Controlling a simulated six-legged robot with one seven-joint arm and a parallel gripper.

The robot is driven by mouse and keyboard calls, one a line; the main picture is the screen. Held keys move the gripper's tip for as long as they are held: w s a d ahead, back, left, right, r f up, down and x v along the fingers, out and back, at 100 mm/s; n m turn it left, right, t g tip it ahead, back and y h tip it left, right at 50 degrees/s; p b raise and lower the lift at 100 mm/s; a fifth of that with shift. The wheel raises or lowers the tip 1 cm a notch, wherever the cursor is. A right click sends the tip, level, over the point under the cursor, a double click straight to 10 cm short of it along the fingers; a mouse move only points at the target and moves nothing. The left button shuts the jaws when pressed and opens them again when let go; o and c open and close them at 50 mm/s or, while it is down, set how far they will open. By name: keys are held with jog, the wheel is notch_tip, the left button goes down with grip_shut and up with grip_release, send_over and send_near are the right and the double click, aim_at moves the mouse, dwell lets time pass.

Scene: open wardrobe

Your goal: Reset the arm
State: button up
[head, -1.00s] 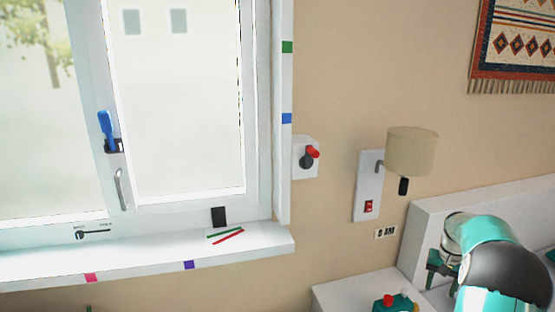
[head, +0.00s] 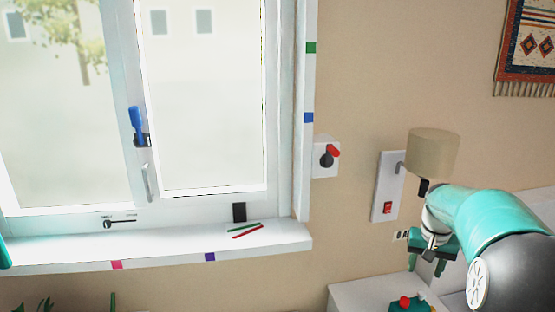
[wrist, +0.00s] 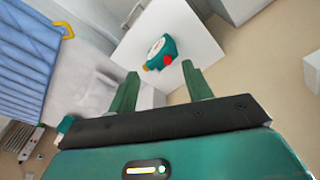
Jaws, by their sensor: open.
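My gripper (head: 427,262) is at the lower right of the head view, on my teal and dark grey arm, in front of the wall below the lamp. In the wrist view its two green fingers (wrist: 160,88) are spread apart with nothing between them. Beyond the fingertips, a teal clock-like object (wrist: 163,52) with a red knob sits on a white bedside table (wrist: 193,35). The same teal object (head: 410,304) shows at the bottom edge of the head view, partly cut off.
A window (head: 205,100) with a blue handle fills the left, above a white sill (head: 150,247) holding thin red and green sticks. A red-and-black wall knob (head: 328,157) and a wall lamp (head: 432,155) are on the wall. Blue striped fabric (wrist: 28,60) lies left in the wrist view.

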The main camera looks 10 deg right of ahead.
jog(key=s+a+r+n+t, duration=0.15)
jog(key=s+a+r, duration=0.3)
jog(key=a, duration=0.45)
jog(key=s+a+r+n+t, duration=0.1)
jog(key=s+a+r+n, duration=0.1)
jog(key=s+a+r, duration=0.5)
jog(key=s+a+f+n+t, duration=0.1)
jog(key=s+a+f, duration=0.2)
jog(key=s+a, duration=0.2)
jog(key=s+a+f+n+t+y, duration=0.1)
jog(key=s+a+f, duration=0.1)
jog(key=s+a, duration=0.4)
jog(key=shift+s+a+f, duration=0.2)
jog(key=shift+a+f, duration=0.2)
jog(key=shift+a, duration=0.1)
jog(key=shift+d, duration=0.15)
